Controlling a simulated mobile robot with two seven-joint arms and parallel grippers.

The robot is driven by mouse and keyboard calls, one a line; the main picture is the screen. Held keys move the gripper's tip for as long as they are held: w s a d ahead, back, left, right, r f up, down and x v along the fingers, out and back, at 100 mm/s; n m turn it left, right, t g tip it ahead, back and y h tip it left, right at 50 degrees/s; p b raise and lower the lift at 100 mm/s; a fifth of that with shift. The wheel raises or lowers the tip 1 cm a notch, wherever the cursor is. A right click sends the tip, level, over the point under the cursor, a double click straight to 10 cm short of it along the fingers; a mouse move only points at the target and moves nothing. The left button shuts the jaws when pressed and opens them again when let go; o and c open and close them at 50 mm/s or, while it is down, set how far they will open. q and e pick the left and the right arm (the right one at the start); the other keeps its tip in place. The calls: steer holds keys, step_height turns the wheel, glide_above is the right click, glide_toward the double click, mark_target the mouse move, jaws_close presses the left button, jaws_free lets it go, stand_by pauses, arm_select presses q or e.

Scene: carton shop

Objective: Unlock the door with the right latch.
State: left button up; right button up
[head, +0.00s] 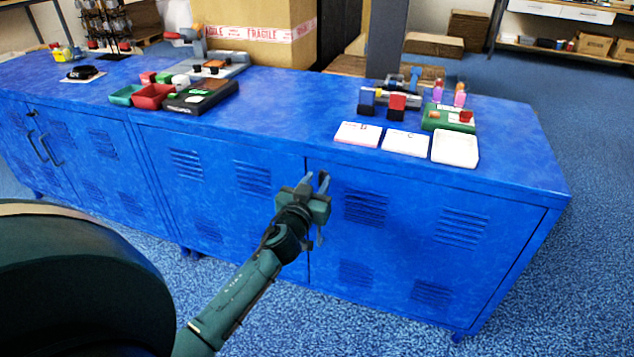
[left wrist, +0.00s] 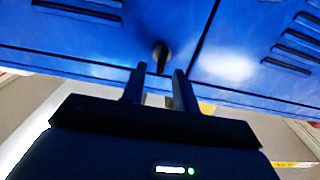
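The blue cabinet (head: 400,262) has a double door, with a seam between its two louvred leaves. A small dark latch knob (left wrist: 161,55) sits on the door face close to the seam in the left wrist view. My left gripper (head: 316,180) is in front of the seam in the head view and covers the latch there. In the left wrist view its two fingers (left wrist: 159,72) are apart, with the knob just beyond the tips and roughly between them. Nothing is held. I cannot tell whether a finger touches the knob. My right gripper is not in view.
Another louvred cabinet (head: 92,172) with dark handles stands at the left. On the top lie white cards (head: 405,143), a green box (head: 448,118), red bins (head: 152,97) and a dark device (head: 203,95). Blue carpet (head: 560,255) is clear at the right.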

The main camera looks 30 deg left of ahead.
arm_select(q)
steer(key=shift+w, duration=0.35)
steer(key=shift+c, duration=0.2)
jaws_close()
